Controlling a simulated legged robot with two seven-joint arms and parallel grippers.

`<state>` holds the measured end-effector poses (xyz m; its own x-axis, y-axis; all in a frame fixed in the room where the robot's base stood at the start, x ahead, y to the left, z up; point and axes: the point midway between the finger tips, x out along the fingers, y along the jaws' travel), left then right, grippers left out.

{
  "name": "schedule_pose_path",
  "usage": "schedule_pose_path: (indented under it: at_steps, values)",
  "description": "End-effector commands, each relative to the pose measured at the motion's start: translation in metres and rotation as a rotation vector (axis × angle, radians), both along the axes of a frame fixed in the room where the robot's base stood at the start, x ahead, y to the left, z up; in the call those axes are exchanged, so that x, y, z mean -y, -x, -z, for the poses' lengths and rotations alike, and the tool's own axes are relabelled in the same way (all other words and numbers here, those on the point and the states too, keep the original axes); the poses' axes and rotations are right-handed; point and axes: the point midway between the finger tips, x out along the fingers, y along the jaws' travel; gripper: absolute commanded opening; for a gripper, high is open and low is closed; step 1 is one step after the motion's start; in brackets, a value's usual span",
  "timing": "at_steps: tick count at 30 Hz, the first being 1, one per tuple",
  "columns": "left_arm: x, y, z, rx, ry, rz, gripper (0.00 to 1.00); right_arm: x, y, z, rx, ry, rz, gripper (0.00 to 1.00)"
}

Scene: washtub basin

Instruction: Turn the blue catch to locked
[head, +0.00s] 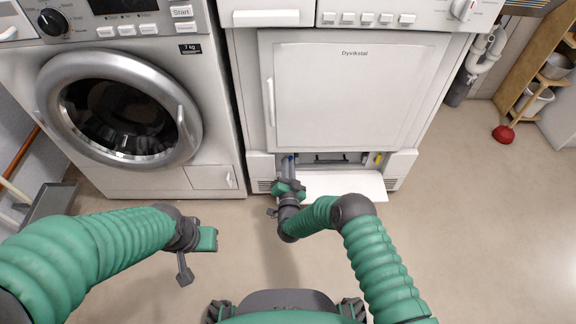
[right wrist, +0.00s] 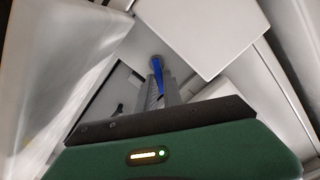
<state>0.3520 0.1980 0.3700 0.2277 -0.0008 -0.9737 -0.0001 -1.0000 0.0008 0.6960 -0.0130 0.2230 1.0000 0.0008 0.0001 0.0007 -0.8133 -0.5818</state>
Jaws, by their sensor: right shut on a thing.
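The blue catch (head: 291,157) is at the left end of the open compartment at the foot of the dryer. In the right wrist view the blue catch (right wrist: 157,66) shows as a narrow blue lever between two grey fingers. My right gripper (right wrist: 163,85) is shut on it; in the head view this gripper (head: 288,168) reaches into the compartment's left side. The fingers hide part of the catch, and I cannot tell its exact setting. My left gripper (head: 198,258) is open and empty above the floor, in front of the washing machine.
A yellow catch (head: 378,158) sits at the compartment's right end. The lowered white flap (head: 345,186) sticks out in front, just right of my right gripper. The washing machine (head: 215,125) stands at left. The floor (head: 480,230) at right is clear near me.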

Motion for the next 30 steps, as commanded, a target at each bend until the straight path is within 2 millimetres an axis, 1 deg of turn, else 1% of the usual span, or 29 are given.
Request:
schedule_pose_path:
  at_steps: [2, 3, 7, 15, 18, 20, 23, 27, 30]
  values:
    - [0.000, 0.000, 0.000, 0.000, 0.000, 0.000, 0.36, 0.001, 0.001, 0.002, -0.005, 0.002, 0.002, 0.00]
    - [0.000, 0.000, 0.000, 0.000, 0.000, 0.000, 0.36, 0.001, 0.001, 0.002, -0.005, 0.002, 0.002, 0.16]
    - [0.000, 0.000, 0.000, 0.000, 0.000, 0.000, 0.36, 0.001, 0.001, 0.002, -0.003, 0.002, 0.001, 0.33]
    - [0.000, 0.000, 0.000, 0.000, 0.000, 0.000, 0.36, 0.001, 0.001, 0.001, -0.002, 0.002, 0.001, 0.33]
    - [0.000, 0.000, -0.007, 0.000, 0.000, 0.000, 0.36, 0.000, 0.006, -0.002, -0.003, 0.003, 0.000, 0.33]
    - [0.000, 0.000, -0.016, 0.000, 0.000, 0.000, 0.36, 0.000, 0.015, -0.004, -0.004, 0.003, -0.001, 0.33]
    - [0.000, 0.000, -0.035, 0.000, 0.000, 0.000, 0.36, 0.000, 0.039, -0.007, -0.007, 0.004, -0.002, 0.33]
    - [0.000, 0.000, -0.062, 0.000, 0.000, 0.000, 0.36, 0.000, 0.081, -0.007, -0.009, 0.004, -0.001, 0.33]
    - [0.000, 0.000, -0.078, 0.000, 0.000, 0.000, 0.36, 0.000, 0.111, -0.006, -0.009, 0.004, -0.001, 0.33]
